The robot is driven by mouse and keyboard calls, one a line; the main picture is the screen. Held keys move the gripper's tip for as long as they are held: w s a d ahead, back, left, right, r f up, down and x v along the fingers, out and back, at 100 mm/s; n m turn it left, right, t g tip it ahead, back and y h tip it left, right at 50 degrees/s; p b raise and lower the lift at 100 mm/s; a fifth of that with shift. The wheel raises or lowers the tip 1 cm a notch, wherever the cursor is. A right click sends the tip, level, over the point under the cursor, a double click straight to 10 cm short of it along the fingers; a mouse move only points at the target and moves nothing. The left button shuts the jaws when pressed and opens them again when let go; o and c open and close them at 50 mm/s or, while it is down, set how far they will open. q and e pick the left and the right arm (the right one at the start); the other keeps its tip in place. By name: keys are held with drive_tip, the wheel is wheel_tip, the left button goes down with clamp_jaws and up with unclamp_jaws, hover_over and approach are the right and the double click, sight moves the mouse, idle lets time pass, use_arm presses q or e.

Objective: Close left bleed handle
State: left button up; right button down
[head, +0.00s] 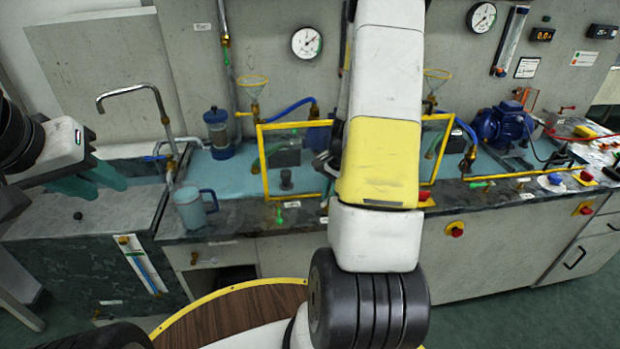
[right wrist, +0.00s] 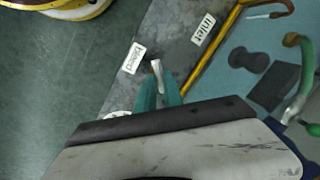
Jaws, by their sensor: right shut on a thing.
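The left bleed handle (right wrist: 156,69) is a small pale metal lever in the right wrist view, beside the "bleed" label (right wrist: 133,58) on the dark counter edge. My right gripper (right wrist: 158,90) is shut on it, with its teal fingers on either side of the lever. In the head view my right arm hides that gripper and the handle. My left gripper (head: 92,181) is at the left in the head view, over the sink area. Its teal fingers look apart, with nothing between them.
A yellow frame (head: 265,165) stands on the counter behind the "inlet" label (right wrist: 203,28). A blue mug (head: 190,209) and a faucet (head: 135,90) are to the left. A blue pump (head: 502,125) and red buttons (head: 455,229) are to the right.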

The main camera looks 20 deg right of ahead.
drive_tip(key=m, duration=0.4)
drive_tip(key=shift+a+h, duration=0.15)
drive_tip(key=shift+h, duration=0.25)
drive_tip(key=shift+m+h, duration=0.3)
drive_tip(key=shift+m, duration=2.2)
drive_tip(key=c, duration=1.5)
unclamp_jaws()
drive_tip(key=shift+s, duration=0.1)
drive_tip(key=shift+a+r, duration=0.1)
drive_tip(key=shift+r, duration=0.05)
drive_tip(key=shift+s+a+r, duration=0.1)
drive_tip(key=shift+s+r, duration=0.15)
drive_tip(key=shift+r, duration=1)
drive_tip(key=shift+s+r, duration=0.25)
drive_tip(key=shift+r, duration=0.95)
drive_tip(key=shift+s+a+r, duration=0.1)
drive_tip(key=shift+s+r, duration=0.15)
drive_tip(key=shift+r, duration=1)
